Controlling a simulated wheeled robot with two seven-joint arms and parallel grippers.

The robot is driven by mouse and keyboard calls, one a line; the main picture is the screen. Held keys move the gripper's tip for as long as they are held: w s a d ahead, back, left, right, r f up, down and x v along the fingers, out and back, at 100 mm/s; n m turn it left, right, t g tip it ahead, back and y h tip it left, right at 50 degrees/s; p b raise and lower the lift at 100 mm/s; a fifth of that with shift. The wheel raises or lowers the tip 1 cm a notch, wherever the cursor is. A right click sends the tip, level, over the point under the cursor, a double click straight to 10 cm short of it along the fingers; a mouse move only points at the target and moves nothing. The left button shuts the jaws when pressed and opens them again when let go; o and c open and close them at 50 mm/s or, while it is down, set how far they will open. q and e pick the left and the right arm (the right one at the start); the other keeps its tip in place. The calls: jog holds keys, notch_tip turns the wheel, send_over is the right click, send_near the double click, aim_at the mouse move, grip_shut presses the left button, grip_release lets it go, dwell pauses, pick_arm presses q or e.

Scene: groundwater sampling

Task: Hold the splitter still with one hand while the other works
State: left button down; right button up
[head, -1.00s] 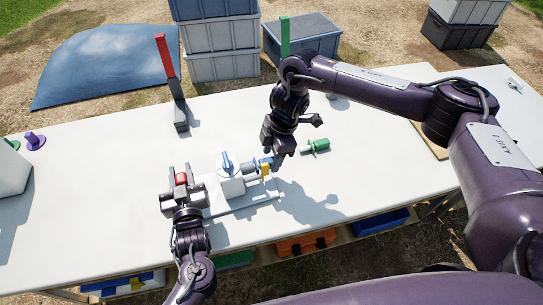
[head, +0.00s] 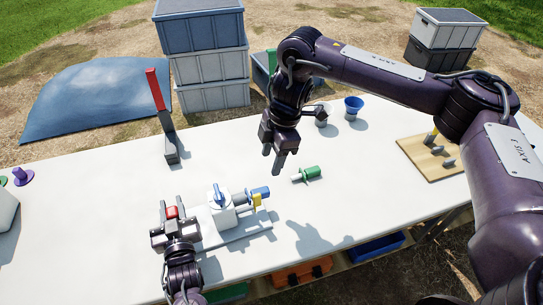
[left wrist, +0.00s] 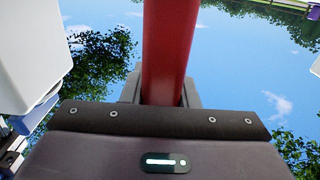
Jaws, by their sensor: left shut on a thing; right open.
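The splitter (head: 221,213) is a white block with a blue lever on top, on a pale plate on the table. A blue fitting (head: 261,192) with a yellow tab (head: 257,200) sits at its right side. My left gripper (head: 171,218) is at the splitter's left, shut on a red grip (head: 172,211); the red bar (left wrist: 163,50) also rises between the jaws in the left wrist view. My right gripper (head: 279,155) is open and empty, above the table behind the splitter, apart from it. A green fitting (head: 309,173) lies on the table to the right.
A red-topped post (head: 156,92) stands behind the left gripper. A blue funnel-like cup (head: 353,104) and a wooden board (head: 432,158) with pegs are at the right. Grey crates (head: 208,62) stand beyond the table. The table's front right is clear.

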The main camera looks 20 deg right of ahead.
pick_arm(q)
jog(key=c, duration=1.1)
grip_release()
jog(key=shift+o, duration=0.2)
